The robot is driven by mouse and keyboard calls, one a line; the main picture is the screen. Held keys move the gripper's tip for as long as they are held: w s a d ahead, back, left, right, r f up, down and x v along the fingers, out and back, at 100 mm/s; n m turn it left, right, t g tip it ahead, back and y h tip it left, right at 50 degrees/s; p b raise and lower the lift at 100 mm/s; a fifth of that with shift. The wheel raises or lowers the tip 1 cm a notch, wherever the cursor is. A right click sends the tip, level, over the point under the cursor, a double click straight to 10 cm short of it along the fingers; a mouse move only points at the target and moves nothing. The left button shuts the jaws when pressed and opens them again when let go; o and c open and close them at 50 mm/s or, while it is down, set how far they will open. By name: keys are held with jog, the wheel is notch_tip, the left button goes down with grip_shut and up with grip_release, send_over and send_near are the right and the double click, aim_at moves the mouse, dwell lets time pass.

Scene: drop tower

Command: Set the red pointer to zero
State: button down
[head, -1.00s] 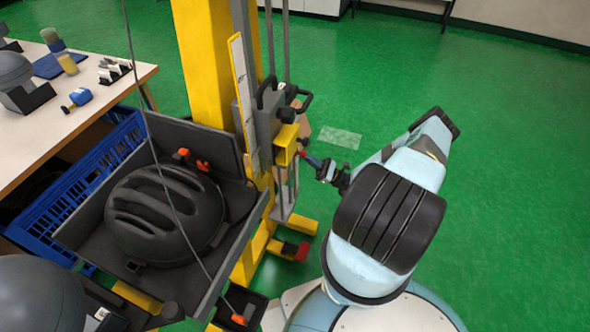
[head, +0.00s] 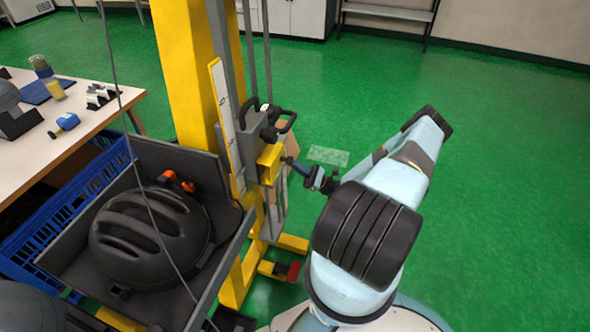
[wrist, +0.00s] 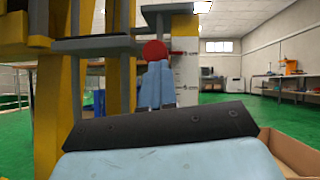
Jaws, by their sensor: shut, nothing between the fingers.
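A red round knob (wrist: 155,50), which appears to belong to the red pointer, shows in the wrist view right at my fingertips. My gripper (wrist: 156,72) is shut with nothing between its fingers. In the head view my gripper (head: 290,161) is beside the yellow block (head: 269,164) of the carriage, at its right. I cannot make out the red pointer in the head view, nor whether my fingers touch the knob. A white marked scale (head: 225,120) runs along the tower; its numbers are too small to read.
The yellow column (head: 187,75) stands behind the carriage (head: 257,130) with its black handles. A grey tray (head: 215,262) holds a black helmet (head: 150,237), and a cable hangs in front. A workbench (head: 75,135) is at left. Green floor (head: 480,190) is open at right.

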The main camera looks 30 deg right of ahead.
jog(key=w+a+f+v, duration=0.1)
jog(key=f+v, duration=0.1)
jog(key=v, duration=1.1)
jog(key=shift+w+f, duration=0.1)
jog(key=shift+w, duration=0.05)
